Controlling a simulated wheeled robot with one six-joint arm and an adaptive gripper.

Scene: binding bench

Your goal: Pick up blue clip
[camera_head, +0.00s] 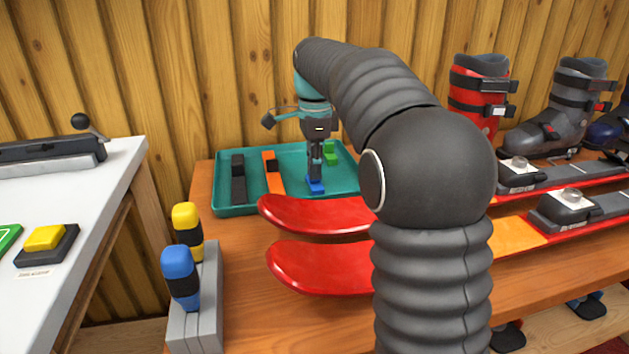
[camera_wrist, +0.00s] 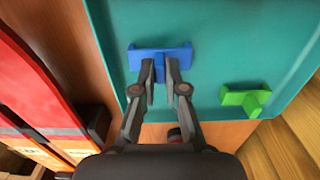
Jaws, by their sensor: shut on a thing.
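The blue clip (camera_head: 315,186) lies in the teal tray (camera_head: 235,209), near its front edge. My gripper (camera_head: 315,172) points down into the tray at the clip. In the wrist view the blue clip (camera_wrist: 178,54) has a wide bar and a short stem, and my gripper (camera_wrist: 160,75) is shut on the stem between its two fingertips. The clip appears to be at the tray floor; whether it is lifted at all I cannot tell. The fingers hide part of the stem.
A green clip (camera_head: 330,153), an orange bar (camera_head: 272,172) and a black bar (camera_head: 238,180) share the tray. Red skis (camera_head: 315,268) lie just in front. A grey holder (camera_head: 205,300) with yellow and blue handles stands front left. Ski boots (camera_head: 480,90) stand at right.

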